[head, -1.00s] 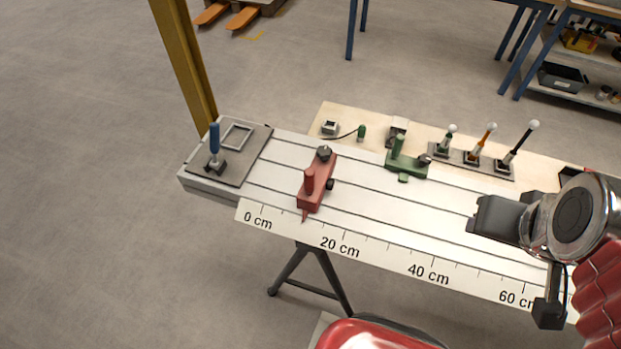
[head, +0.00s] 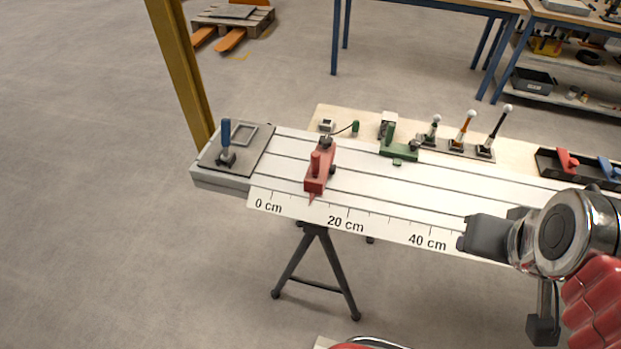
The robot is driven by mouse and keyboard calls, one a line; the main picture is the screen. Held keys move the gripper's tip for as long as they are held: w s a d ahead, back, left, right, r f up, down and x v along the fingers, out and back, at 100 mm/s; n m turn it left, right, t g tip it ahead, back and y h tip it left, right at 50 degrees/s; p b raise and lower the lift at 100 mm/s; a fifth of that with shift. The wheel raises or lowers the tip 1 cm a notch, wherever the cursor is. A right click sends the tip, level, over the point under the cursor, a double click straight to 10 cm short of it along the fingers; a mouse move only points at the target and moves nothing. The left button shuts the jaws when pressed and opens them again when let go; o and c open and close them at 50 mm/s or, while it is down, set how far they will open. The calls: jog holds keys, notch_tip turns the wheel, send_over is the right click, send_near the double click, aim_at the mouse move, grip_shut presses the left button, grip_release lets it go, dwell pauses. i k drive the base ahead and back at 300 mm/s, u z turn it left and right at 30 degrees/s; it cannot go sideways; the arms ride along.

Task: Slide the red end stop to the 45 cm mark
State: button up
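The red end stop (head: 320,167) stands across the grooved white bed (head: 400,182) toward its left end. Its pointer is over the scale (head: 385,226) about midway between the 0 cm and 20 cm labels. My gripper (head: 468,238) is well to the right of the stop, just right of the 40 cm label, overlapping the scale and touching nothing that I can make out. It shows as a dark block, so its opening is unclear. The scale beyond about 45 cm is hidden behind it.
A green stop (head: 399,145) sits at the bed's back edge. A dark tray (head: 570,165) with red and blue handles lies at right. A blue-handled clamp (head: 226,143) holds the left plate. The bed between stop and gripper is clear.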

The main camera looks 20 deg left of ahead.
aim_at(323, 162)
jog(key=k, duration=1.35)
jog(key=u, duration=1.25)
jog(key=i, duration=1.65)
